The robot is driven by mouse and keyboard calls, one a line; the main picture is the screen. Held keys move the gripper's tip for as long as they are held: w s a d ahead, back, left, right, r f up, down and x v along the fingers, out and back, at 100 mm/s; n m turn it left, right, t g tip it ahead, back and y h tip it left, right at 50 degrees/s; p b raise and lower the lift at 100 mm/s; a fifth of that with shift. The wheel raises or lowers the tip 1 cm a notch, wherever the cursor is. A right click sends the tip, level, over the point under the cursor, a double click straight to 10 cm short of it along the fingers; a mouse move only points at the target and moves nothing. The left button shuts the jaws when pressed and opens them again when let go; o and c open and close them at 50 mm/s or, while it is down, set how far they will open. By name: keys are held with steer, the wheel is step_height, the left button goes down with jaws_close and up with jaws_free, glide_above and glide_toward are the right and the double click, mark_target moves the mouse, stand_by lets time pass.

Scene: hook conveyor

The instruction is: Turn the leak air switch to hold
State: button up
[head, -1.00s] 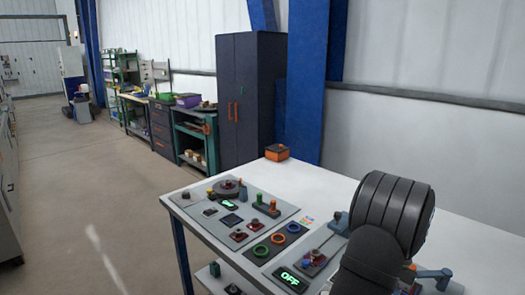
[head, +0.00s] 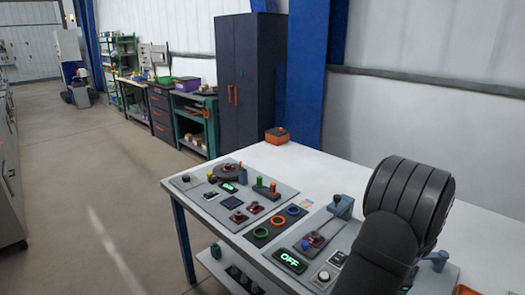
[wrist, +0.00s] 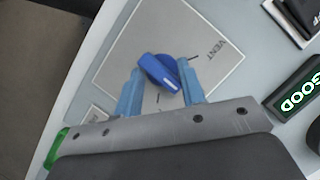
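The leak air switch is a blue knob (wrist: 158,72) with a white pointer line, on a light grey plate (wrist: 212,72) in the wrist view. The plate reads "VENT" at its upper right; the pointer line slants toward the lower right of the picture. My gripper (wrist: 160,70) has its two blue fingers apart, one on each side of the knob, with the tips close to it. I cannot tell whether they touch it. In the head view my dark arm hides the knob and the gripper.
A green "GOOD" display (wrist: 300,92) is right of the plate in the wrist view.

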stand_by(0.5)
step_height(320, 180, up, 18)
steer(key=f+n+h, duration=0.1)
steer(key=n+h, duration=0.3)
steer(key=n, duration=0.3)
steer(key=shift+t, duration=0.3)
steer(key=f, duration=1.6)
steer(key=shift+a+f, duration=0.3)
steer(key=shift+f, duration=0.1)
